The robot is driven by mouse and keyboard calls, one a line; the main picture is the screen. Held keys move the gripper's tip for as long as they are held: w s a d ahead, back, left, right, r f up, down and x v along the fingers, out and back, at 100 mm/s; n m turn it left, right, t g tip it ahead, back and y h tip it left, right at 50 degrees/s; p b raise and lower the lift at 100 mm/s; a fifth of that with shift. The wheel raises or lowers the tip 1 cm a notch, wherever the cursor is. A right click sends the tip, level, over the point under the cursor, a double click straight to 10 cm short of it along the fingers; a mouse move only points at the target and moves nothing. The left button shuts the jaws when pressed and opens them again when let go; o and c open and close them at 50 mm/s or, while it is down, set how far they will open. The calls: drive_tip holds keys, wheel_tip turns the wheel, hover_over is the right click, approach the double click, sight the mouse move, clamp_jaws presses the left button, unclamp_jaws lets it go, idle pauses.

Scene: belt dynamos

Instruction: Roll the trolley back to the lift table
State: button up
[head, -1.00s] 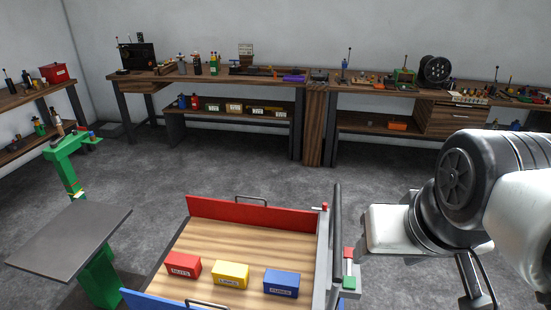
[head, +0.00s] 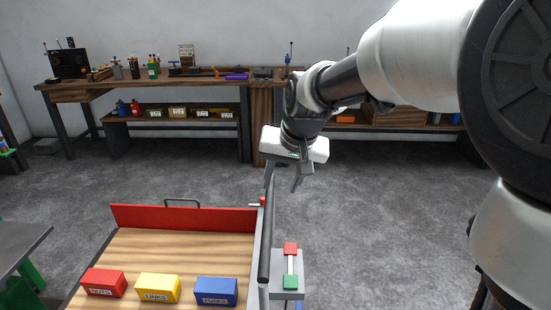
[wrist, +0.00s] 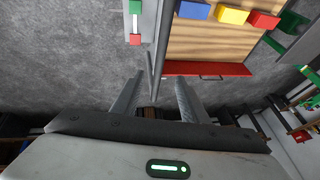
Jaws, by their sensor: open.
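The trolley (head: 185,245) has a wooden deck, a red far side panel and a grey right end. A dark push bar (head: 266,240) runs along that end; it also shows in the wrist view (wrist: 160,40). My gripper (head: 284,186) is open and points down over the bar's far end. In the wrist view the bar's end lies in line with the gap between my fingers (wrist: 158,82); I cannot tell whether they touch. The grey-topped lift table (head: 18,248), with green parts, is cut off at the left, left of the trolley.
Red, yellow (head: 158,288) and blue boxes sit on the trolley deck. A bracket with red and green blocks (head: 291,266) sticks out right of the bar. A long workbench (head: 150,85) lines the back wall. The floor (head: 390,210) to the right is clear.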

sight(268, 215)
drive_tip(key=b+x, duration=0.2)
drive_tip(key=x, duration=1.5)
drive_tip(key=shift+a+f, duration=0.15)
clamp_jaws()
